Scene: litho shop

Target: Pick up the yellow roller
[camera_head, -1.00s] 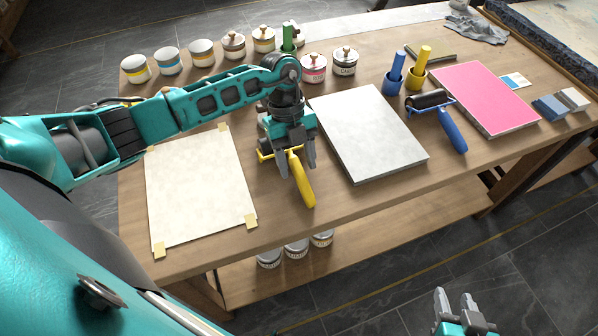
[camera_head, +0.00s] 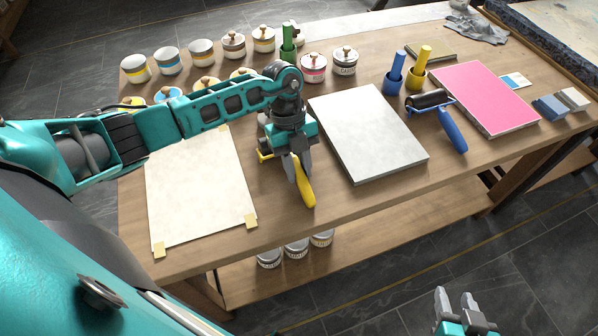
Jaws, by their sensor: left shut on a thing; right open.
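The yellow roller lies on the wooden table between the taped paper and the grey slab. Its yellow handle (camera_head: 305,187) points toward the table's front edge. My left gripper (camera_head: 298,172) reaches down over it and is shut on the handle. The roller's head is mostly hidden behind the gripper; a bit of yellow frame shows at the left. I cannot tell whether the roller is clear of the table. My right gripper (camera_head: 455,298) is open and empty, low at the bottom right, in front of the table.
The taped paper (camera_head: 198,190) lies left and the grey slab (camera_head: 368,130) right. A blue-handled roller (camera_head: 450,130) lies beside a pink slab (camera_head: 485,97). Several tins, including a white one (camera_head: 168,61), stand along the back. Upright handles in blue (camera_head: 394,81) and yellow (camera_head: 417,77) cups stand behind.

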